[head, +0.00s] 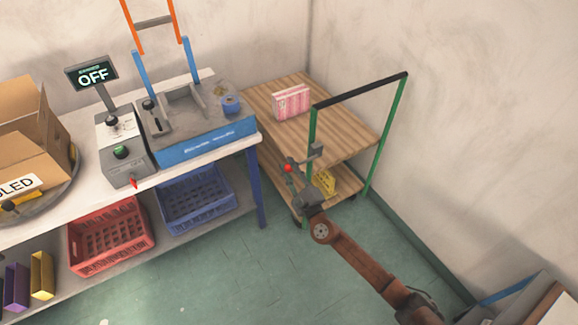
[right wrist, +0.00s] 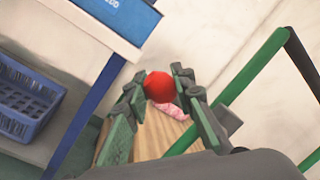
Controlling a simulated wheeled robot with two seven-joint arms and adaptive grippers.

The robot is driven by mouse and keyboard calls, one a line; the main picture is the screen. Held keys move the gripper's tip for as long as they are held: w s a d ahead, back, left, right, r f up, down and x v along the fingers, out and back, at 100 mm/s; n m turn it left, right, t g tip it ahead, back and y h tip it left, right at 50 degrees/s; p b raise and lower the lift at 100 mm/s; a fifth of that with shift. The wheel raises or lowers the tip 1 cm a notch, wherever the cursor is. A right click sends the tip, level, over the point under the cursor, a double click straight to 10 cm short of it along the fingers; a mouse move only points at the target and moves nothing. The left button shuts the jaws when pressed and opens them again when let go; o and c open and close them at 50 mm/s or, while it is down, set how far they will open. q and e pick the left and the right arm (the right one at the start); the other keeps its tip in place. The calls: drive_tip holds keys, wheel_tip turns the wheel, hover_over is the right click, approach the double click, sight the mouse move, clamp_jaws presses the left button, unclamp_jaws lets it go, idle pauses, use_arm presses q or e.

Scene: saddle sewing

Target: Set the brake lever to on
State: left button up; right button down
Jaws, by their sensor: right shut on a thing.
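The brake lever's red ball knob (head: 288,168) is at the near left corner of the wooden cart (head: 355,140), beside its green handle post. My right gripper (head: 294,173) is at the knob, with its arm coming from the lower right. In the right wrist view the red knob (right wrist: 160,87) sits between the two dark fingertips of my right gripper (right wrist: 160,94), which is shut on it. The lever's shaft is mostly hidden by the gripper, so its set position cannot be told. My left gripper is not in view.
A pink striped box (head: 292,102) stands on the cart's top and a yellow crate (head: 322,184) on its lower shelf. A white workbench (head: 205,151) stands left of the cart. The cart's green handle frame (head: 382,140) rises close to my right arm. Green floor lies in front.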

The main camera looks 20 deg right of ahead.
drive_tip(key=shift+r, duration=0.1)
idle(0.3)
drive_tip(key=c, duration=1.6)
unclamp_jaws()
drive_tip(key=s, duration=0.4)
drive_tip(key=s+f, duration=0.1)
drive_tip(key=s, duration=0.2)
drive_tip(key=s+d+f, duration=0.1)
drive_tip(key=s, duration=0.3)
drive_tip(key=shift+s+d, duration=0.1)
drive_tip(key=shift+s, duration=0.25)
